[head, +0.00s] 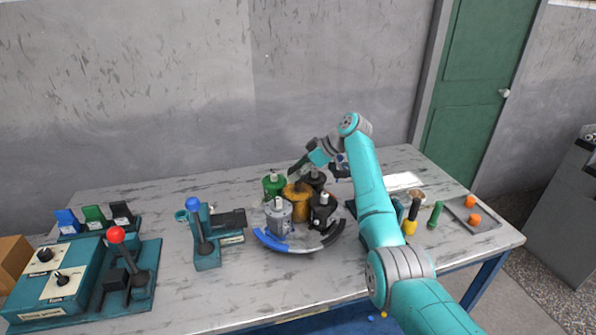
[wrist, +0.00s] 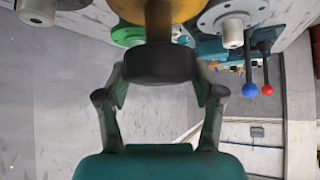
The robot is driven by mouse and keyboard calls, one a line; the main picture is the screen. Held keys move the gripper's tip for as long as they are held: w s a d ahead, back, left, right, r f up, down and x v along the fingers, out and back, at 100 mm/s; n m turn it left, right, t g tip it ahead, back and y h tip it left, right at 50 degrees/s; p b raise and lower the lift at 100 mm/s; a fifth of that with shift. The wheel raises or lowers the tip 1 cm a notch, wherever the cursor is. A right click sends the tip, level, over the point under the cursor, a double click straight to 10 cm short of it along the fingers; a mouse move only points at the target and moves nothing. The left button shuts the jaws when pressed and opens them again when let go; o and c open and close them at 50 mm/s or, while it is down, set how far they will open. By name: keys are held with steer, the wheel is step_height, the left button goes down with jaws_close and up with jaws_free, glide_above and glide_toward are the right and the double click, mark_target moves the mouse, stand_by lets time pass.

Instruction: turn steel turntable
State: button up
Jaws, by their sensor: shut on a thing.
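The steel turntable (head: 287,248) stands on the table, its curved front rim marked blue, white and black. Around its brass-yellow centre (head: 297,204) stand a green motor (head: 272,187), a grey motor (head: 278,215) and black motors (head: 323,212). My gripper (head: 296,173) reaches in at the back of the turntable. In the wrist view, its fingers (wrist: 164,84) are shut on a dark round part (wrist: 160,64), with a yellow part (wrist: 158,20) right against it. I cannot tell which turntable part this is. The green motor also shows in the wrist view (wrist: 128,34).
A blue-knobbed lever (head: 195,205) stands left of the turntable. Screwdrivers (head: 411,218) and a tray (head: 480,222) with orange pieces lie right of my arm. The table's front middle is clear.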

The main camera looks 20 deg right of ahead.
steer(key=shift+a+n+g, duration=0.1)
steer(key=shift+n+g, duration=0.4)
steer(key=shift+n, duration=0.2)
steer(key=o, duration=1.7)
steer(key=v, duration=1.2)
steer(key=shift+d+f, duration=0.2)
steer(key=shift+d, duration=0.05)
